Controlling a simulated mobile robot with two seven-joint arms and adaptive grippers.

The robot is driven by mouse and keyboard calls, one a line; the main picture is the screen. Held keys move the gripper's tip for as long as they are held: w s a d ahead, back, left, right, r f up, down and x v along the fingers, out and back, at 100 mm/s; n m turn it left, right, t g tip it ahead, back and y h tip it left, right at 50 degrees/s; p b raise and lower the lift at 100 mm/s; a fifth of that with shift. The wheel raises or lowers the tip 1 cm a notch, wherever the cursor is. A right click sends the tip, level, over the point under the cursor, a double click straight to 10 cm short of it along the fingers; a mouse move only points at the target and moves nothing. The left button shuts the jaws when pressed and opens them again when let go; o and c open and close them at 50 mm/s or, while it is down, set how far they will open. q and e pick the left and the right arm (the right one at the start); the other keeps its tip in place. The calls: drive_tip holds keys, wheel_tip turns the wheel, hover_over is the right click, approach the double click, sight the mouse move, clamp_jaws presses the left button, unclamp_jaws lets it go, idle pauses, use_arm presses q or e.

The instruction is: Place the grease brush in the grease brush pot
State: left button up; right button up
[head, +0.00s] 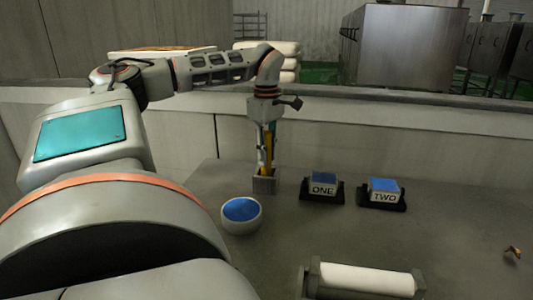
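My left arm reaches across from the left, and my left gripper (266,150) points straight down at the back of the grey table. A yellow upright piece (268,157), which looks like the grease brush, shows at the fingers, just above and partly inside a small grey square pot (264,185). The pot stands upright on the table and looks like the grease brush pot. The fingers cover much of the brush, and I cannot tell whether they grip it or stand apart from it. The brush's lower end is hidden in the pot. My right gripper is not in view.
A white bowl with blue contents (241,210) stands in front of the pot. Blue-topped blocks marked ONE (322,188) and TWO (383,192) sit right of it. A white roller (366,279) lies at the front. A small brown item (513,252) is far right.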

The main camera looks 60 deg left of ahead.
use_arm(q)
drive_tip(key=shift+o, duration=0.6)
drive_tip(key=shift+r, duration=0.1)
drive_tip(key=shift+r, duration=0.4)
wheel_tip(320, 180, up, 11)
drive_tip(key=shift+r+p, duration=0.1)
drive_tip(key=shift+p, duration=0.35)
drive_tip(key=shift+s, duration=0.1)
